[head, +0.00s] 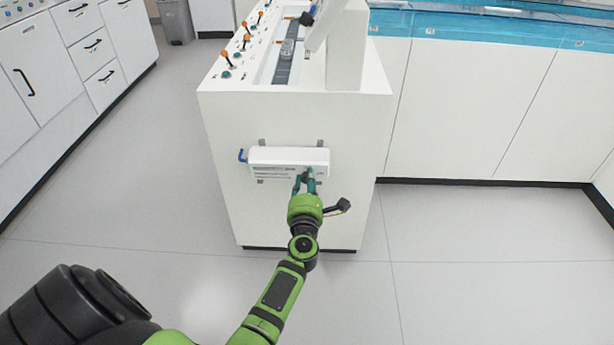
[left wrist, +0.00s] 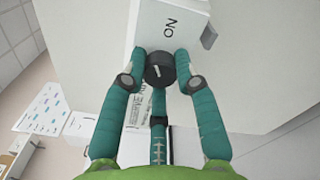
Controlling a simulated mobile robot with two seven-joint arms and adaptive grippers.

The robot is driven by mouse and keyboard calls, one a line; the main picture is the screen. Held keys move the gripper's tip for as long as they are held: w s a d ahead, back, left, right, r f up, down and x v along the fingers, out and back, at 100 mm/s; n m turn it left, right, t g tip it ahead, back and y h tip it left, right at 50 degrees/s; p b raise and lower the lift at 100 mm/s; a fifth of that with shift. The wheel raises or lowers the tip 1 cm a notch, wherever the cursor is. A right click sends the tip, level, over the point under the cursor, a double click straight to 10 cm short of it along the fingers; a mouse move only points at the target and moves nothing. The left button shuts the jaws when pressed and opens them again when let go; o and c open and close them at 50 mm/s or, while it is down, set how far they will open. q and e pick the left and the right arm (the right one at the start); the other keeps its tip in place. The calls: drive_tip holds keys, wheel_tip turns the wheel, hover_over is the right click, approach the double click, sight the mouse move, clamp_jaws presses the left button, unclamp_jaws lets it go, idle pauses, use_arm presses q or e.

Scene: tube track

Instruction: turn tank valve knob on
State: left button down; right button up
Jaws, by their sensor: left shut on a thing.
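The tank valve box (head: 272,158) is a white horizontal unit fixed to the end face of a white cabinet in the head view. My left gripper (head: 305,180) is at the right part of the box. In the left wrist view its teal fingers (left wrist: 160,75) are shut on the knob, one on each side. In the head view the fingers mostly hide the knob. My right gripper is not in view.
The white cabinet (head: 225,115) carries orange-tipped levers (head: 246,40) and a track on top. A blue pipe end (head: 241,155) sticks out at the left of the box. White counters stand at left and right. The grey floor (head: 130,190) between is clear.

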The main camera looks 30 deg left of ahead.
use_arm(q)
drive_tip(key=m+p, duration=0.3)
drive_tip(key=m, duration=0.3)
drive_tip(key=shift+r, duration=0.1)
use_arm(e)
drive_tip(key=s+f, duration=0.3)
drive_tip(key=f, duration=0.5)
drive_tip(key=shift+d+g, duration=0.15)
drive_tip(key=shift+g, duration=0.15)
use_arm(q)
drive_tip(key=shift+a, duration=0.1)
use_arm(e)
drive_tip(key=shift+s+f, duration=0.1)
use_arm(q)
drive_tip(key=c, duration=0.9)
unclamp_jaws()
drive_tip(key=shift+c, duration=0.2)
